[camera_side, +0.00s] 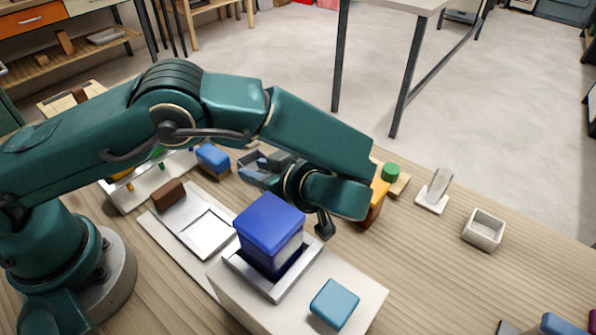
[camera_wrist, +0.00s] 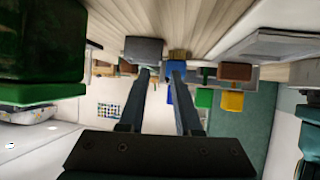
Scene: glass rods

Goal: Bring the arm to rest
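My gripper (camera_side: 256,172) is held above the table in the side view, with its fingers pointing left. It is behind and above the blue block in the raised holder. In the wrist view the two fingers of my gripper (camera_wrist: 159,75) stand apart with nothing between them, so it is open and empty. My arm is bent in an arch from its base at the left. Part of the gripper's far side is hidden behind my wrist.
Close under my wrist stand a blue block (camera_side: 270,228) in a white holder, and an orange object (camera_side: 377,192). A light-blue block (camera_side: 335,303) lies at the front. A clear piece on a white base (camera_side: 433,200) and a small white box (camera_side: 484,230) stand right, with bare table around them.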

